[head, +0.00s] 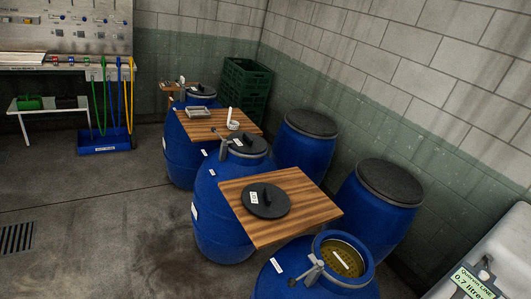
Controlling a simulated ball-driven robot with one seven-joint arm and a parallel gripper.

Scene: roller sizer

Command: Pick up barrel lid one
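A dark round lid (268,205) with a raised bar handle and a small white label lies flat on a wooden board (310,212). A similar dark lid (248,142) with a handle and label sits on the blue barrel behind that board. The labels are too small to read, so I cannot tell which lid is number one. An open-topped blue barrel (265,287) at the bottom shows a yellowish perforated disc (341,262) with a white label inside its rim. My gripper is not in view.
Two blue barrels with plain dark tops (312,123) (390,182) stand by the wall. A second board (200,128) holds a small tray. Green crates (245,85) stand behind. A white unit (505,250) is at lower right.

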